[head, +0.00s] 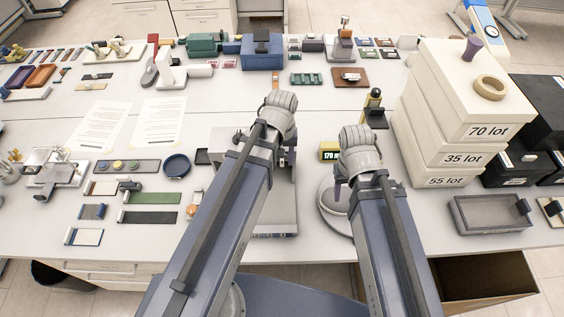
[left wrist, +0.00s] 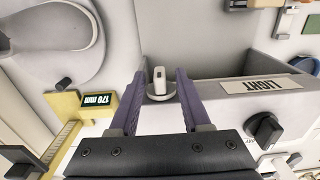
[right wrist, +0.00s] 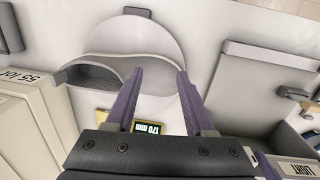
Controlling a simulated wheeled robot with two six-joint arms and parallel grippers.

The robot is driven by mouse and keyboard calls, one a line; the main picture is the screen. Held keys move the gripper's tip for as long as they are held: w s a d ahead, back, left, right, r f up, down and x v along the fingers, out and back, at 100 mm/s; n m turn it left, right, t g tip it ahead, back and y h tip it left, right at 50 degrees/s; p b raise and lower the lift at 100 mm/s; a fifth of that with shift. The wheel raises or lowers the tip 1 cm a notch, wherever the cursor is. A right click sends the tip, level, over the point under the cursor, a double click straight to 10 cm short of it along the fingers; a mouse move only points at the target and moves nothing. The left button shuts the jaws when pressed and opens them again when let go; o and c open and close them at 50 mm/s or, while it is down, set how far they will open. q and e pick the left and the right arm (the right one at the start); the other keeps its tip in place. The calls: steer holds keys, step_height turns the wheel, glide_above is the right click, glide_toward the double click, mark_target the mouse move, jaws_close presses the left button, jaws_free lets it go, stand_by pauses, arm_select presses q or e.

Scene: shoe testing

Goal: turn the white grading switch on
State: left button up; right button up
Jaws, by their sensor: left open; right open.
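In the left wrist view, a small white switch (left wrist: 159,82) stands on a round base on a pale device face. My left gripper (left wrist: 161,74) is open, with its purple fingers on either side of the switch; I cannot tell whether they touch it. In the head view, the left arm hides the switch. My right gripper (right wrist: 160,72) is open and empty in the right wrist view, above a grey-white shoe-shaped piece (right wrist: 155,68) on a round plate (right wrist: 135,35).
A "LIGHT" label (left wrist: 262,86) and a black knob (left wrist: 265,130) are close to the switch. A yellow gauge reading 170 mm (left wrist: 97,100) is on the other side. White lot boxes (head: 440,135) stand right of my right arm. Papers (head: 160,122) lie at left.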

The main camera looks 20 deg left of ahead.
arm_select(q)
jaws_close()
stand_by(0.3)
stand_by(0.3)
